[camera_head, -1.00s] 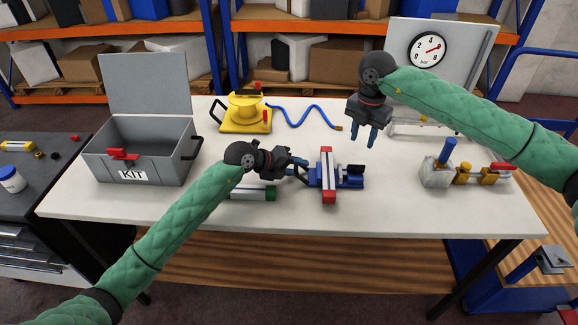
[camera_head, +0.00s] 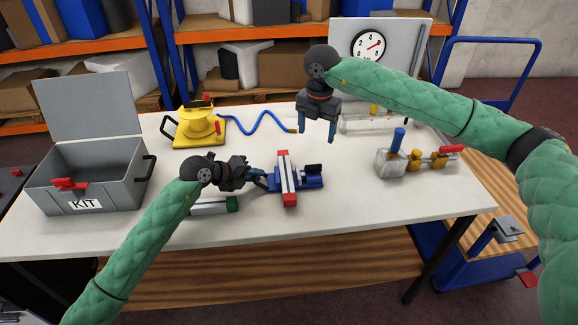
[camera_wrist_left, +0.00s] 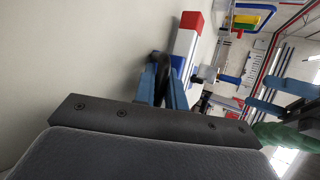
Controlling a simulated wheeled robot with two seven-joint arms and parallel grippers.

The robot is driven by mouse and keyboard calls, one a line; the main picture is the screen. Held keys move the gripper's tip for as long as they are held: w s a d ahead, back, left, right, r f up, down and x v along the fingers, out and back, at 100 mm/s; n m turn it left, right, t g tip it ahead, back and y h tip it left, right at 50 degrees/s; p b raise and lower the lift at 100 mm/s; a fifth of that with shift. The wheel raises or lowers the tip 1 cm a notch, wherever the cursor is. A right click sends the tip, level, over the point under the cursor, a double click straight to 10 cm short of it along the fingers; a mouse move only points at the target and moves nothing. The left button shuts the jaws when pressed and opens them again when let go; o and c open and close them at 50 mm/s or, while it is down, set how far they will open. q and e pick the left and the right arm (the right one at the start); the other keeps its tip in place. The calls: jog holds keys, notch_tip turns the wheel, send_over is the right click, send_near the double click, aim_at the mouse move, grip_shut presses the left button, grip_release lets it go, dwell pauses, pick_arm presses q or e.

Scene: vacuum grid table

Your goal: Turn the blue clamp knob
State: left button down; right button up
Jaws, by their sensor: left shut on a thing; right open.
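The blue clamp (camera_head: 312,181) lies on the table near the middle, with a red-and-white bar (camera_head: 286,172) standing across it. A dark, loop-like knob (camera_head: 262,184) is at its left end, mostly hidden by my fingers. My left gripper (camera_head: 258,178) comes in from the left and is shut on this knob. In the left wrist view, the blue fingers (camera_wrist_left: 166,85) close around the dark knob (camera_wrist_left: 160,64), with the red-and-white bar (camera_wrist_left: 187,42) just beyond. My right gripper (camera_head: 318,128) hangs open and empty above the table, behind and right of the clamp.
A white cylinder with a green end (camera_head: 231,204) lies beneath my left gripper. A grey KIT box (camera_head: 115,185) stands at left, a yellow device (camera_head: 200,128) with a blue hose behind. A block with a blue handle (camera_head: 398,140) stands right, near a gauge panel (camera_head: 405,55).

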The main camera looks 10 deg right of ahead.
aim_at(313, 165)
jog(key=f+m, duration=0.3)
jog(key=m, duration=0.6)
jog(key=f+m, duration=0.4)
jog(key=m, duration=0.6)
jog(key=f+m, duration=0.4)
jog(key=m, duration=0.5)
jog(key=shift+s+a+f+m, duration=0.15)
jog(key=shift+s+f+m, duration=0.1)
jog(key=shift+s+m, duration=0.1)
dwell(1.1)
